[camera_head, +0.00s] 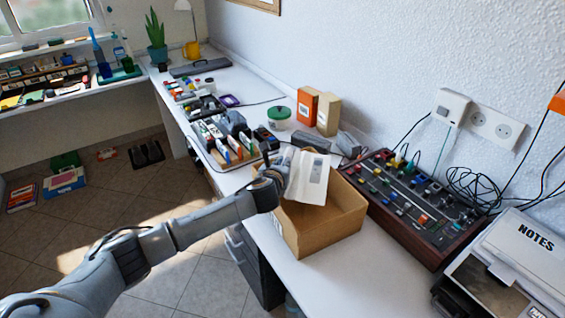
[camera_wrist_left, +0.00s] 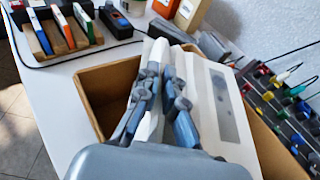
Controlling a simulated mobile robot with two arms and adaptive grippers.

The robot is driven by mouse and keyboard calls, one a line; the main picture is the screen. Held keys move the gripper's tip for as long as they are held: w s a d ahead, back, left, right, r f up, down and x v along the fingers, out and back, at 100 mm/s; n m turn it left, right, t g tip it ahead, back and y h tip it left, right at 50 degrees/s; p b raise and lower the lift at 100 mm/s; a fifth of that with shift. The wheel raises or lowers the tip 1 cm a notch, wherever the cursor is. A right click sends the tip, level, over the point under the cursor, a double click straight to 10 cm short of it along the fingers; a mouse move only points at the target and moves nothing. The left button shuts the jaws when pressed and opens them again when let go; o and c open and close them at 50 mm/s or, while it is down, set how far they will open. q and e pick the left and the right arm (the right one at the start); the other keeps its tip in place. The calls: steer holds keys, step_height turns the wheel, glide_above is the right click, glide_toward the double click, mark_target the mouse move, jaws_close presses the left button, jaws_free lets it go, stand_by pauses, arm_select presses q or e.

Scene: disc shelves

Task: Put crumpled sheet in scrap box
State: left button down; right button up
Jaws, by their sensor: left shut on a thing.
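A white crumpled sheet (camera_head: 311,176) with grey printed patches is in my left gripper (camera_head: 279,172), over the open brown cardboard box (camera_head: 322,238). In the left wrist view the left gripper's fingers (camera_wrist_left: 160,100) are closed on the left part of the sheet (camera_wrist_left: 205,85), which stands roughly upright. The box (camera_wrist_left: 103,72) shows behind and around it. The sheet hides much of the box's inside, and I cannot tell whether its lower edge touches the box. My right gripper is in neither view.
A mixing console (camera_head: 412,205) with colored knobs stands right of the box, and a printer marked NOTES (camera_head: 510,270) is farther right. A wooden rack of discs (camera_head: 228,150), a green-lidded tub (camera_head: 279,117) and an orange carton (camera_head: 306,105) stand behind. The desk in front of the box is bare.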

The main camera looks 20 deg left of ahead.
arm_select(q)
steer(key=shift+f, duration=0.45)
steer(key=c, duration=1.5)
jaws_free()
steer(key=shift+r, duration=0.1)
steer(key=shift+r, duration=0.2)
steer(key=v, duration=1.2)
steer(key=shift+r+p, duration=0.25)
steer(key=shift+p, duration=0.1)
